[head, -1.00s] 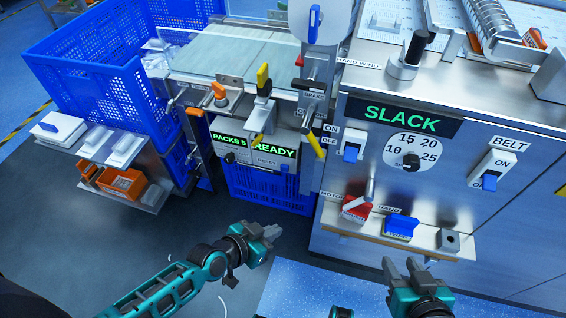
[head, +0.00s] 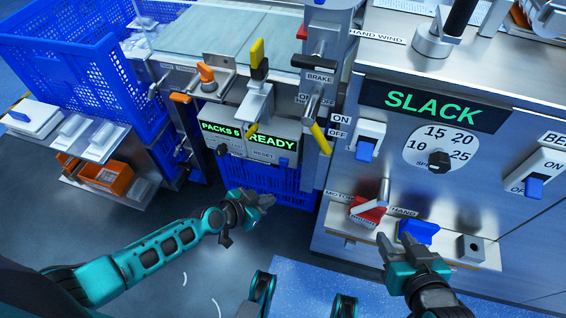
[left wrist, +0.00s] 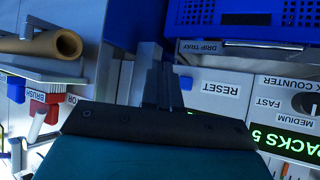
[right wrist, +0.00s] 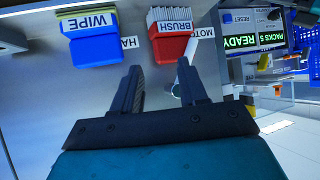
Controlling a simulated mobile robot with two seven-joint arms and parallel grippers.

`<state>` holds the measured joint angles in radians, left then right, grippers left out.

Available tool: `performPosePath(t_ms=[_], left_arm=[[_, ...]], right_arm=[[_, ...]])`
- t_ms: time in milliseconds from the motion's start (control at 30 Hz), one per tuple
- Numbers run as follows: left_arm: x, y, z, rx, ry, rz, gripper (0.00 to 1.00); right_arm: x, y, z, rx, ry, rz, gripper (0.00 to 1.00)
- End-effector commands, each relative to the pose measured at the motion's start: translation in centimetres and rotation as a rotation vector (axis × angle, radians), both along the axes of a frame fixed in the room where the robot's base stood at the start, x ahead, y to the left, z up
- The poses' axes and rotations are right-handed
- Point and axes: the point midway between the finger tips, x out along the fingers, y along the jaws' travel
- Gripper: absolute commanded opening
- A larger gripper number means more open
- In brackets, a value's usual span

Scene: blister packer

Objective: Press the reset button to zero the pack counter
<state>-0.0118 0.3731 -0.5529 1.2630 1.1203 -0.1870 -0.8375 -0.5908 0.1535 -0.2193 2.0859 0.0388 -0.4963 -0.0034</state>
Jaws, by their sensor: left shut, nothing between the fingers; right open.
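The counter panel (head: 236,146) shows green PACKS 5 and READY displays, with a RESET label (head: 263,154) below. My left gripper (head: 268,197) is shut and empty, below and in front of the panel; contact does not show. My right gripper (head: 396,240) is open and empty in front of the tool ledge; its fingers show in the right wrist view (right wrist: 160,82).
A blue wipe (head: 416,232) and a red brush (head: 368,212) sit on the steel ledge right of the panel. A blue crate (head: 265,182) stands under the panel. A yellow-tipped lever (head: 320,138) juts out at its right. Open floor lies in front.

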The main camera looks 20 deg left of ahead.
Motion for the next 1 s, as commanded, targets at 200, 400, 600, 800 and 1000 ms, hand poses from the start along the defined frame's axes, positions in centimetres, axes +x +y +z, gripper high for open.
performPosePath(t_ms=[200, 400, 600, 800, 1000], left_arm=[[2.3, -0.1, 0.0, 0.0, -0.005, 0.002, 0.0], [5.2, -0.2, -0.1, -0.001, -0.003, 0.002, 0.0], [7.5, -0.3, -0.2, -0.001, -0.003, -0.001, 0.0], [8.5, -0.3, -0.1, -0.002, -0.001, 0.001, 0.0], [8.6, -0.3, 0.0, -0.001, 0.0, 0.001, 0.0]], right_arm=[[0.0, 0.0, -0.6, 0.0, 0.004, 0.0, 0.43], [0.0, 0.2, -1.0, 0.007, 0.008, -0.001, 0.43], [0.2, 0.6, -1.5, 0.017, 0.007, 0.0, 0.43], [0.4, 0.8, -1.3, 0.02, 0.002, 0.005, 0.43], [0.5, 0.9, -1.1, 0.021, -0.002, 0.007, 0.43]])
